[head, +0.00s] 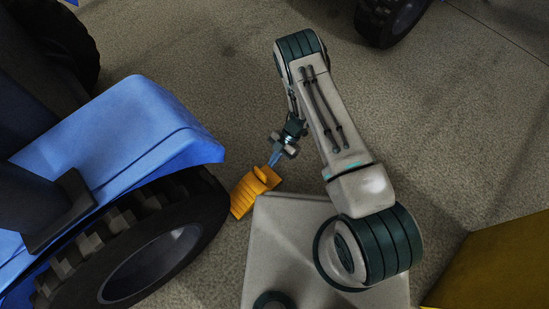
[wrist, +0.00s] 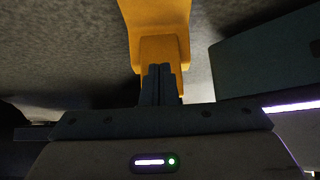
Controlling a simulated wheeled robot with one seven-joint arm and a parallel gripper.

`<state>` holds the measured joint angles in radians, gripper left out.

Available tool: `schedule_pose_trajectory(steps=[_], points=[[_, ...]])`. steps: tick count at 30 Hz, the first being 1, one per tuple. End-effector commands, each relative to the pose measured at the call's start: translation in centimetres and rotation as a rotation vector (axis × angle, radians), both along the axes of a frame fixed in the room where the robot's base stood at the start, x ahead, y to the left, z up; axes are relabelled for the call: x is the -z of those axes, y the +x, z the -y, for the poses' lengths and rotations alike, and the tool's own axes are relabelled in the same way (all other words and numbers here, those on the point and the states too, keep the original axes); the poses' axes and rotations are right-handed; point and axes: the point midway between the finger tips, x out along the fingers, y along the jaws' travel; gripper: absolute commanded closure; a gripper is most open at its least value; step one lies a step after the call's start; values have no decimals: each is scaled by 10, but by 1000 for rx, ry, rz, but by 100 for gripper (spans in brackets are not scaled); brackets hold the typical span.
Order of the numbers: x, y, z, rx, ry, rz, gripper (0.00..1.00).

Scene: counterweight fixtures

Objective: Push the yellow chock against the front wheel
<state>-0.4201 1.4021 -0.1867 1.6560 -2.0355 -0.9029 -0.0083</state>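The yellow chock (head: 252,193) lies on the floor right beside the treaded black wheel (head: 205,215) under the blue fender. In the head view its left end is very close to the tyre; I cannot tell if they touch. My gripper (head: 276,158) is low at the chock's upper right end, on the side away from the wheel. In the wrist view the chock (wrist: 158,18) fills the top middle. My gripper's two dark fingers (wrist: 161,84) are together in front of its near end, with nothing visible between them. Whether the fingertips touch it is unclear.
The blue vehicle's fender (head: 135,125) overhangs the wheel at left. My pale base is just below the chock. Another dark wheel (head: 392,18) stands at the top right, and a yellow block (head: 495,265) at the lower right. The floor (head: 190,50) above the chock is clear.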

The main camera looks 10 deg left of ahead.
Motion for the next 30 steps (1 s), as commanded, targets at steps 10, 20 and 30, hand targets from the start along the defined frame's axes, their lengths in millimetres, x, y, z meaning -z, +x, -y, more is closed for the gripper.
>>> schedule_pose_trajectory(steps=[10, 20, 30], points=[[27, -15, -13, 2, 0, 0, 100], [49, -31, -27, 3, 0, 0, 100], [51, -35, -30, -1, 1, -2, 100]])
